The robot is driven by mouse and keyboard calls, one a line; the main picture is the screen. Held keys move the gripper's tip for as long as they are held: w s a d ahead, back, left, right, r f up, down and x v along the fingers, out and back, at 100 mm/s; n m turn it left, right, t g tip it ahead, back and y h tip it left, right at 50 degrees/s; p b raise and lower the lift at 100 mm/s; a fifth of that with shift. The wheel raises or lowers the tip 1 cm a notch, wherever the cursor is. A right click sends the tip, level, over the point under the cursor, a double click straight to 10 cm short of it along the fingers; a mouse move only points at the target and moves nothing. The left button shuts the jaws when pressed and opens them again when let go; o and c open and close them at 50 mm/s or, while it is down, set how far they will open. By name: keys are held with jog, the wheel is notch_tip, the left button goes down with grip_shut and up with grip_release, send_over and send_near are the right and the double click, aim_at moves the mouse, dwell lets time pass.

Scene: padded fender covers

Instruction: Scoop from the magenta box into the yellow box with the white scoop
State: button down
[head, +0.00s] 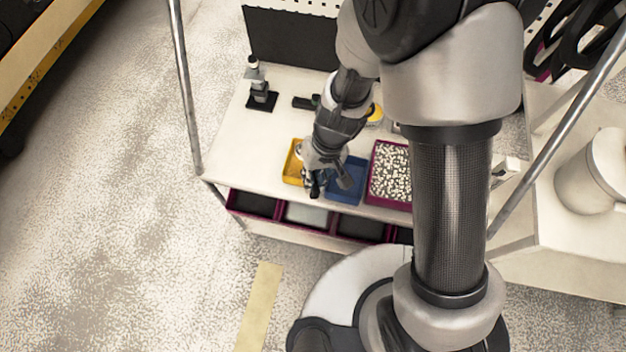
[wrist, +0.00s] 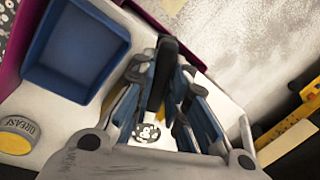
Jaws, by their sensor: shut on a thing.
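The magenta box (head: 386,204) stands right of the blue box in the head view, filled with black-and-white pieces. Its edge shows at the upper left of the wrist view (wrist: 14,62). The yellow box (head: 291,162) is at the left end of the row, partly hidden by my gripper (head: 316,184). Yellow slivers of it show between and behind my fingers in the wrist view. My gripper (wrist: 165,82) is shut on the scoop's dark handle (wrist: 164,68). The pale scoop bowl (wrist: 148,132) holds some speckled pieces and appears over or near the yellow box; the exact height is unclear.
The blue box (head: 348,196) stands between the yellow and magenta boxes and looks empty. A yellow-lidded grease tin (wrist: 16,134) is behind the boxes. A dark stand (head: 262,95) is at the table's back left. Bins (head: 307,214) sit below the front edge.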

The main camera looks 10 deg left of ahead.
jog(key=shift+w+f+y+b, duration=0.1)
jog(key=shift+f+y+b, duration=0.15)
jog(key=shift+b, duration=0.55)
jog(key=g+y+b, duration=0.1)
jog(key=y+b, duration=0.1)
jog(key=b, duration=0.1)
jog(key=shift+d, duration=0.2)
jog(key=y+b, duration=0.1)
jog(key=g+y+b, duration=0.2)
jog(key=y, duration=0.1)
jog(key=shift+w+d+m, duration=0.25)
jog(key=shift+m, duration=0.15)
jog(key=shift+f+g+y+b, duration=0.1)
jog(key=shift+g+y+b, duration=0.4)
jog(key=shift+y+b, duration=0.45)
jog(key=y, duration=0.2)
jog(key=m+g+y, duration=0.1)
jog(key=shift+d+r+y, duration=0.1)
jog(key=shift+r+y, duration=0.2)
jog(key=shift+y, duration=0.1)
